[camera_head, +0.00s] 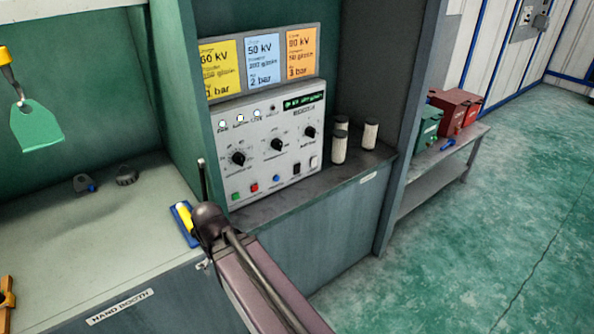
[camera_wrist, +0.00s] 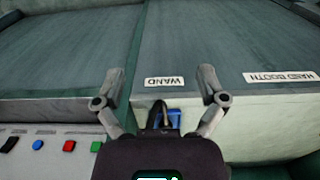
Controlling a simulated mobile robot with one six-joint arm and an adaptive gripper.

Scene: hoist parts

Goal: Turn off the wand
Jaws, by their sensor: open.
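The wand's control unit (camera_head: 262,140), a grey box, stands on a ledge in the head view. It has three black knobs, a green-lit display (camera_head: 302,101) and several indicator lamps. Low on its front are a green button (camera_head: 235,196), a red button (camera_head: 254,187), a blue button (camera_head: 276,178) and a black switch (camera_head: 296,168). In the wrist view, the red button (camera_wrist: 69,146) and green button (camera_wrist: 96,146) show at lower left. My gripper (camera_wrist: 162,78) is open and empty, apart from the buttons. A blue item (camera_wrist: 170,118) below the WAND label (camera_wrist: 164,82) shows between its fingers.
A blue-and-yellow item (camera_head: 186,222) sits at the bench edge, partly behind my arm. White cylinders (camera_head: 339,147) stand right of the unit. Setting cards (camera_head: 262,62) stand above it. A side bench (camera_head: 425,178) holds red and green boxes. The floor at right is clear.

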